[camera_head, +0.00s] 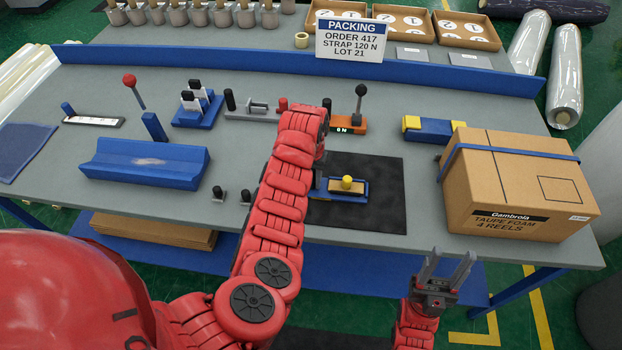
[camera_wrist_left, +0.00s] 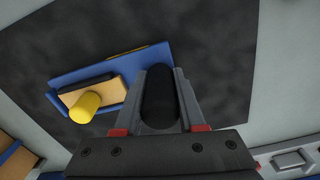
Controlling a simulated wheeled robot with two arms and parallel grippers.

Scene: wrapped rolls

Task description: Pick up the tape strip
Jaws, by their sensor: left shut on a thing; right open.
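My left arm reaches over the table in the head view and hides its gripper there. In the left wrist view my left gripper (camera_wrist_left: 165,75) is shut on a dark, round-ended piece (camera_wrist_left: 158,98), beside a blue fixture (camera_wrist_left: 65,78). The fixture carries a tan block with a yellow knob (camera_wrist_left: 86,106), and a thin yellow edge (camera_wrist_left: 127,50) shows along its far side. The fixture also shows in the head view (camera_head: 360,197) on a black mat (camera_head: 383,222). I cannot make out a tape strip for certain. My right gripper (camera_head: 447,262) is open and empty before the table's front edge.
A cardboard box (camera_head: 515,190) stands at the right of the table. A blue cradle (camera_head: 145,165) lies at the left. Lever and clamp devices, including an orange unit (camera_head: 350,125), line the back. A packing sign (camera_head: 352,40) stands behind them.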

